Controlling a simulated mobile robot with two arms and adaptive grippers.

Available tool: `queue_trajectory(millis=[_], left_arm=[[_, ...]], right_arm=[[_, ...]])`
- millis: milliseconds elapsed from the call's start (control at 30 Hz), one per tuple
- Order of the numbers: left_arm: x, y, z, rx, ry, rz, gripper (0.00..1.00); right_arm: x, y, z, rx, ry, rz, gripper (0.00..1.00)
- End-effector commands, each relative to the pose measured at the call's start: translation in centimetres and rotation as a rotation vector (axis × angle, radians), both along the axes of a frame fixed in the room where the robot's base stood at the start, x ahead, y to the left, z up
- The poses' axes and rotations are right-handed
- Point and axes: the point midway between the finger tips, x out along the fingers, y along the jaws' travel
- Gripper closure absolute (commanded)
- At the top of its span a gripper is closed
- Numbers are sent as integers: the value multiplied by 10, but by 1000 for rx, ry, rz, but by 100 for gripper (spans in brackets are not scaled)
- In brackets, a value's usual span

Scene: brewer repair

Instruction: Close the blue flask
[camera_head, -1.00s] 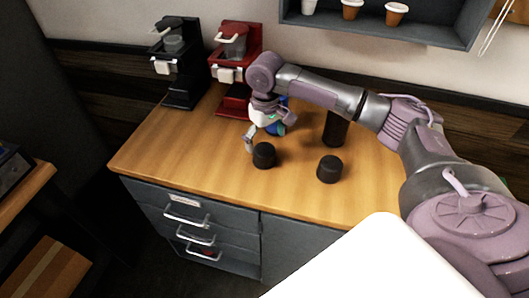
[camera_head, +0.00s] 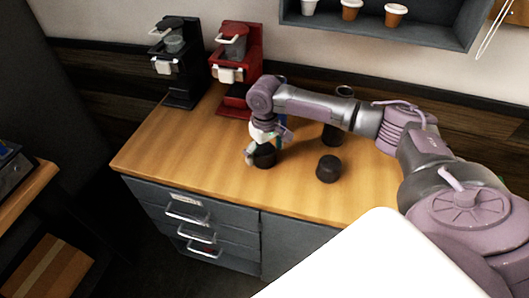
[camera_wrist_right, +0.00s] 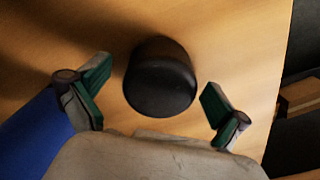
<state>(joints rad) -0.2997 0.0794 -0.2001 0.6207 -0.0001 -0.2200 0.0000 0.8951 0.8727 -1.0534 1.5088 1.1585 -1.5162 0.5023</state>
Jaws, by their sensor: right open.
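The blue flask (camera_wrist_right: 35,140) shows as a blue surface at the lower left of the right wrist view. In the head view it stands mostly hidden behind my right gripper. A round black lid (camera_wrist_right: 160,78) lies on the counter between the fingers of my right gripper (camera_wrist_right: 155,95). The gripper is open, with a finger on either side of the lid and visible gaps. In the head view the same lid (camera_head: 265,159) is partly covered by the gripper (camera_head: 265,150). A second black lid (camera_head: 328,168) sits to the right. My left gripper is out of view.
A dark flask (camera_head: 333,131) stands behind the right lid, partly behind my right arm. A black brewer (camera_head: 180,70) and a red brewer (camera_head: 238,75) stand at the back left. The wooden counter (camera_head: 185,145) is clear at left. Cups stand on a wall shelf (camera_head: 400,30).

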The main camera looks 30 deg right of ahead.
Motion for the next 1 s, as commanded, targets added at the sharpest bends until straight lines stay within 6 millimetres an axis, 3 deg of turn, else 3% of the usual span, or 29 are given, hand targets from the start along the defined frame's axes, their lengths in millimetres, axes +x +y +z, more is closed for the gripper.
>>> queue_trajectory(millis=[100,500,767,1000], left_arm=[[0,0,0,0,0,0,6],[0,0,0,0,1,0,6],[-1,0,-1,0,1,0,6],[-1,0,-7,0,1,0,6]], right_arm=[[0,0,0,0,0,0,0],[0,0,1,0,-1,0,64],[1,0,2,1,-2,0,64],[1,0,22,1,-4,0,64]])
